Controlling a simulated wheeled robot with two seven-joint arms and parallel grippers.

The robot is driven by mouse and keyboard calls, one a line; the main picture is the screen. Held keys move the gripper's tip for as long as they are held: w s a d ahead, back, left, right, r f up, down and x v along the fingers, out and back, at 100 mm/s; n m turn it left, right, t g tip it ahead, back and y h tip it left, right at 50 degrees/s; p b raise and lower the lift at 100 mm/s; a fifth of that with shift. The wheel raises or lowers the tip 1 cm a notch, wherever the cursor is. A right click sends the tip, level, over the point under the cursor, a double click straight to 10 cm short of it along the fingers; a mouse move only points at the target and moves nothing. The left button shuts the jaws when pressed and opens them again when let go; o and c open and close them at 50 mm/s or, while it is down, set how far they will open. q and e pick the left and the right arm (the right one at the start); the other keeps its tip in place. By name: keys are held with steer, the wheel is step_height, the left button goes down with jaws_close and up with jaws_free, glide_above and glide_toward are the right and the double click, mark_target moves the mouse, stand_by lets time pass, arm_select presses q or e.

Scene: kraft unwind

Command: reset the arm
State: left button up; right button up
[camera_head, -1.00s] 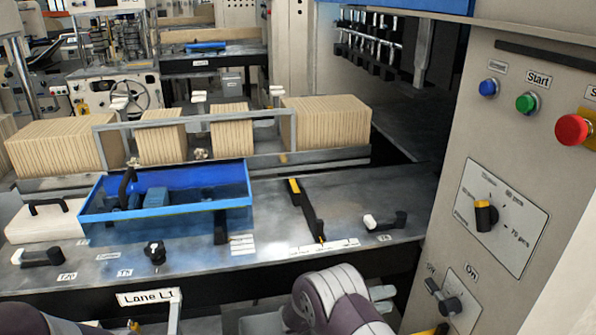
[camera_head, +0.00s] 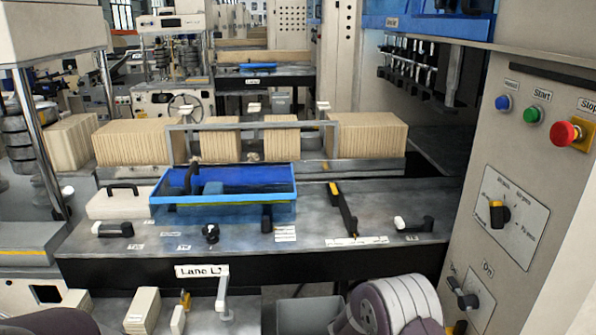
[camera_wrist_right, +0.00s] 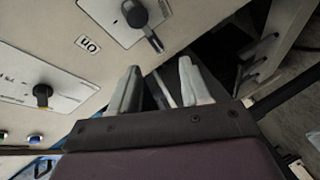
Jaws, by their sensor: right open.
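My right gripper (camera_wrist_right: 158,88) shows in the right wrist view with its two pale fingers apart and nothing between them. It is close to the control panel's lower part, near the black rotary switch (camera_wrist_right: 140,18) beside the "On" label. In the head view my right arm (camera_head: 398,305) comes in at the bottom right, below the front edge of the table; its gripper is hidden there. The switch also shows in the head view (camera_head: 465,297), just right of my arm. My left gripper is not in view; only a dark bit of my arm shows at the bottom left.
The control panel (camera_head: 535,150) stands close on the right, with blue, green and red buttons and a yellow-black dial (camera_head: 499,213). The steel table (camera_head: 330,215) holds a blue tray (camera_head: 225,203) and several handles. A grey bin (camera_head: 305,313) stands below.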

steer(key=s+a+r+y, duration=0.3)
steer(key=s+a+y, duration=0.6)
steer(key=y, duration=0.4)
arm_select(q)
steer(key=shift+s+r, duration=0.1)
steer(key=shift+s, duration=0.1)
arm_select(e)
steer(key=s+f+m+g, duration=0.1)
steer(key=s+g, duration=0.5)
steer(key=s, duration=1.3)
steer(key=shift+s+g, duration=0.15)
steer(key=shift+g, duration=0.15)
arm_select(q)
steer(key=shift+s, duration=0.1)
arm_select(e)
steer(key=shift+s+d, duration=0.1)
steer(key=shift+f, duration=0.1)
